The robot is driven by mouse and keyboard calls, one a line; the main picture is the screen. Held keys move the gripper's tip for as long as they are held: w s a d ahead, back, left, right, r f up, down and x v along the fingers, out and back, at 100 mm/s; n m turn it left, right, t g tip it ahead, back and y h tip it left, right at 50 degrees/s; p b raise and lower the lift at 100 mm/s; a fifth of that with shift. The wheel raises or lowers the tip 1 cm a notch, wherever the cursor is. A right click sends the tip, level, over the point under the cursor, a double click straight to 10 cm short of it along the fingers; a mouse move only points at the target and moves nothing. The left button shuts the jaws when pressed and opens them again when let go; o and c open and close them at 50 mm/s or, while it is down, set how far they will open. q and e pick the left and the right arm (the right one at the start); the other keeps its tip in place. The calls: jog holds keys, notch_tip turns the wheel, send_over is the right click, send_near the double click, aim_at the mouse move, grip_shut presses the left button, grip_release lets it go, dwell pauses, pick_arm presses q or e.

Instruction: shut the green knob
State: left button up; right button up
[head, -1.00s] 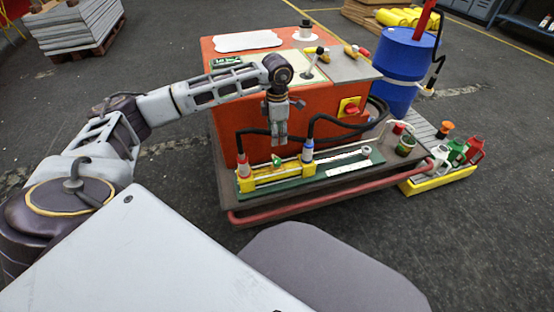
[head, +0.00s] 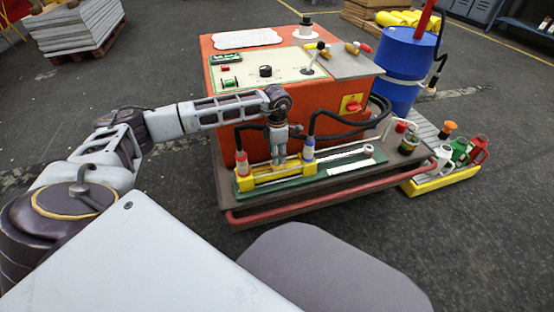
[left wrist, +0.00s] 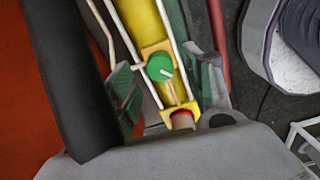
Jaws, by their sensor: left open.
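The green knob (left wrist: 160,68) shows in the left wrist view as a round green cap with a small white mark, on a yellow block of the yellow cylinder (left wrist: 142,22). In the head view my left gripper (head: 279,162) hides it. My left gripper (left wrist: 166,82) points down at the cylinder, open, with one finger on either side of the knob. I cannot tell whether the fingers touch it. My right gripper is in neither view.
The cylinder lies on a green bed (head: 340,168) on the orange machine's (head: 228,125) front ledge. A red rail (head: 330,201) runs along the front.

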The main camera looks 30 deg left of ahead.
pick_arm(q)
jog(key=shift+f+b, duration=0.3)
jog(key=shift+f, duration=0.85)
jog(key=shift+c, duration=0.4)
jog(key=c, duration=1)
